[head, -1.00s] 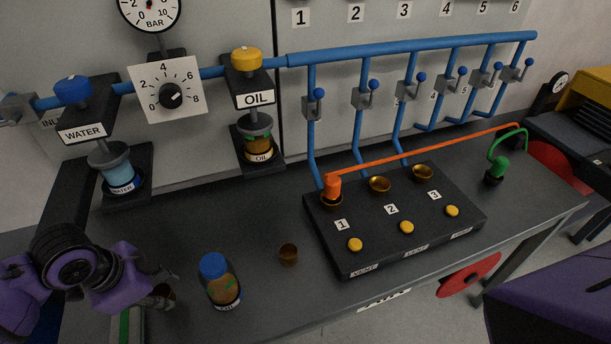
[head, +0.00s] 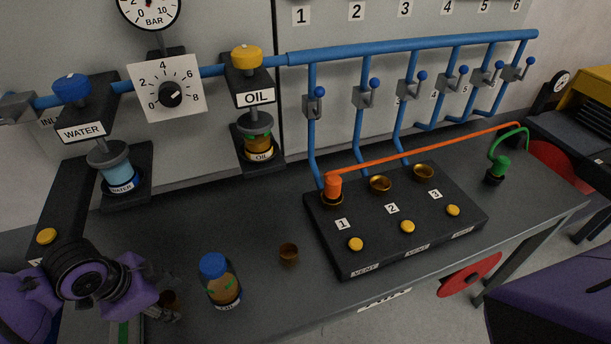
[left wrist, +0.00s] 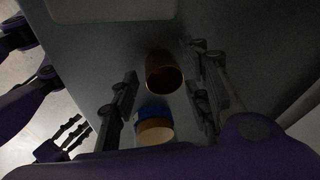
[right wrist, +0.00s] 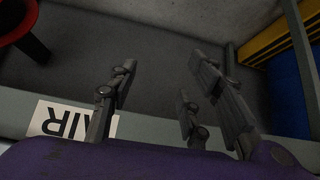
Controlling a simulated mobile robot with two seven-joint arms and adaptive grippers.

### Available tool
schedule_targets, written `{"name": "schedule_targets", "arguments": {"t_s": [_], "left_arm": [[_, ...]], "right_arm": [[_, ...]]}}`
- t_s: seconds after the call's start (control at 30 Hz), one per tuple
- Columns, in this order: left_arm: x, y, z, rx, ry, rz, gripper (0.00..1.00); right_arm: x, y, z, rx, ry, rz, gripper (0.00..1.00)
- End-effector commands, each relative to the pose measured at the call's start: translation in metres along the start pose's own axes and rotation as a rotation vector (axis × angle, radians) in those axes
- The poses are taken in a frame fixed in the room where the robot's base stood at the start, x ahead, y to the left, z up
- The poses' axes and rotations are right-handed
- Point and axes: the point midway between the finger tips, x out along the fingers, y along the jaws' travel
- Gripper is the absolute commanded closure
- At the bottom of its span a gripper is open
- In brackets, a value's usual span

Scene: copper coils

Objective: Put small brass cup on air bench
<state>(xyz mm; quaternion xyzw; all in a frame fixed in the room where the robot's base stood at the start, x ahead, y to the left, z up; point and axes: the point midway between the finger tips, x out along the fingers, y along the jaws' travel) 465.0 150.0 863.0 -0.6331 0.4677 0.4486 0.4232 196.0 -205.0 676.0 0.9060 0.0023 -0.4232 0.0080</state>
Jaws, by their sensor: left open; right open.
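A small brass cup (head: 288,253) stands upright on the dark bench top, right of the blue-capped bottle. A second brown cup (head: 170,299) shows partly hidden at my left gripper (head: 165,307). In the left wrist view a brass cup (left wrist: 165,73) lies between the open fingers of my left gripper (left wrist: 160,87); I cannot tell whether they touch it or which cup it is. The bench (head: 265,215) carries a white label on its front edge. That label reads AIR in the right wrist view (right wrist: 70,120). There my right gripper (right wrist: 160,75) is open and empty.
The blue-capped bottle (head: 220,282) stands close right of my left gripper. A black block (head: 372,230) with numbered brass sockets and yellow buttons fills the bench's right middle. An orange hose (head: 430,147) crosses above it. Water and oil dispensers (head: 257,141) stand behind.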

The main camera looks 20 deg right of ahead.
Motion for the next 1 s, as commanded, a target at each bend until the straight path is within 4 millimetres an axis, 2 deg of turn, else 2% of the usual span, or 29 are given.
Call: {"name": "schedule_targets", "arguments": {"t_s": [0.17, 0.5, 0.63, 0.8, 1.0], "left_arm": [[-0.013, -0.001, 0.0, 0.0, -0.001, -0.002, 0.56], [-0.084, -0.002, -0.001, 0.002, -0.001, -0.005, 0.56], [-0.106, -0.002, -0.001, 0.001, 0.0, -0.004, 0.56], [-0.121, -0.001, -0.001, -0.001, -0.001, -0.001, 0.56], [-0.123, 0.0, -0.001, -0.001, 0.0, 0.002, 0.56]], "right_arm": [[0.0, 0.001, -0.004, -0.005, 0.006, -0.001, 0.55], [-0.003, 0.002, -0.013, -0.012, 0.015, -0.004, 0.55], [-0.003, 0.0, -0.014, -0.013, 0.015, -0.008, 0.55], [-0.003, -0.002, -0.013, -0.012, 0.012, -0.012, 0.55], [-0.003, -0.003, -0.011, -0.009, 0.009, -0.012, 0.55]]}}
